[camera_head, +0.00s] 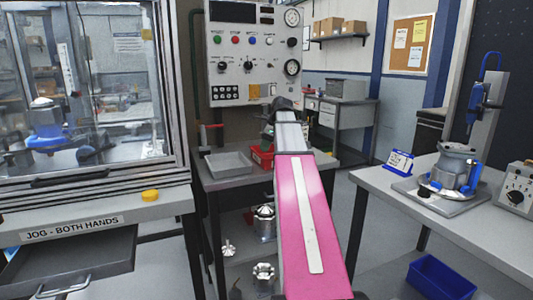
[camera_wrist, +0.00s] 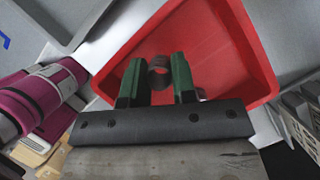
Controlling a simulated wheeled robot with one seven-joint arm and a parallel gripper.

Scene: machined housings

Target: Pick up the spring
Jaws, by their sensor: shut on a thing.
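In the wrist view a small dark metal coil spring (camera_wrist: 158,74) lies between the two green fingers of my gripper (camera_wrist: 156,68). The fingers are closed on it, over a red bin (camera_wrist: 217,50). Part of the spring is hidden by the fingers. Whether it touches the bin floor I cannot tell. In the head view the red bin (camera_head: 259,158) shows beside my arm on the middle bench; my gripper and the spring are hidden there.
A grey tray (camera_head: 228,164) stands left of the red bin. A control panel (camera_head: 255,55) rises behind. A machine enclosure (camera_head: 85,90) stands at left, and a table (camera_head: 470,220) with a clamped housing (camera_head: 455,168) at right. Metal parts (camera_head: 264,222) sit on the lower shelf.

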